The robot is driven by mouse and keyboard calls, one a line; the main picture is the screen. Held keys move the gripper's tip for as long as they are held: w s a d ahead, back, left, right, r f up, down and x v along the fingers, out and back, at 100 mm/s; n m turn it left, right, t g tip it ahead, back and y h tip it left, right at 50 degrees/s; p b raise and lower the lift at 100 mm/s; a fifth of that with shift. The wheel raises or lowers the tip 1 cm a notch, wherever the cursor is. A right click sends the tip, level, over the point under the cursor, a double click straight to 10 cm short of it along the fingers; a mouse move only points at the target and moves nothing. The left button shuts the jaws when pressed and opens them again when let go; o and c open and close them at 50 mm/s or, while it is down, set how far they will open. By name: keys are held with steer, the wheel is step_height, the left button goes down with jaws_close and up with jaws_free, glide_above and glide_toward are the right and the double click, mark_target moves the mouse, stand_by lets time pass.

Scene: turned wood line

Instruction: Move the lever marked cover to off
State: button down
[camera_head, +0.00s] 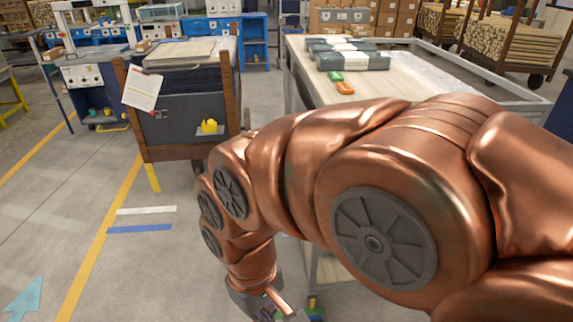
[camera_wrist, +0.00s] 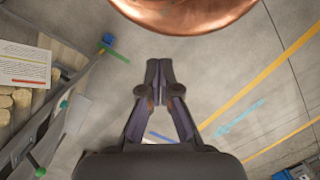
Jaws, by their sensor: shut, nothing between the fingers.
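I cannot make out a lever marked cover in either view. A white panel with small dark controls (camera_head: 82,73) is at the far left of the head view, but its labels are too small to read. My gripper (camera_wrist: 159,64) points out over bare floor in the wrist view, with its fingers together and nothing between them. In the head view my copper arm hangs down in front, and only a part of the gripper shows at the bottom edge, so its fingers are not clear there.
A dark cart with wooden posts (camera_head: 180,115) stands left of my arm, bearing a paper sheet (camera_head: 142,88) and a small yellow item (camera_head: 209,127). A table (camera_head: 415,88) with grey packs is behind my arm. Open floor (camera_head: 60,190) lies at left.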

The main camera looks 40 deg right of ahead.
steer(key=w+f+m+t+y+b, duration=0.1)
steer(key=w+f+t+y+b, duration=0.25)
steer(key=w+b, duration=0.6)
steer(key=w+d+r+m+t+b, duration=0.25)
steer(key=w+d+t, duration=0.4)
steer(key=w, duration=0.75)
steer(key=d+m+t+h+b, duration=0.55)
steer(key=d+m+b, duration=0.3)
steer(key=d, duration=2.55)
steer(key=f+x, duration=0.1)
steer(key=x, duration=1.2)
steer(key=shift+d+p, duration=0.2)
steer(key=shift+p, duration=0.15)
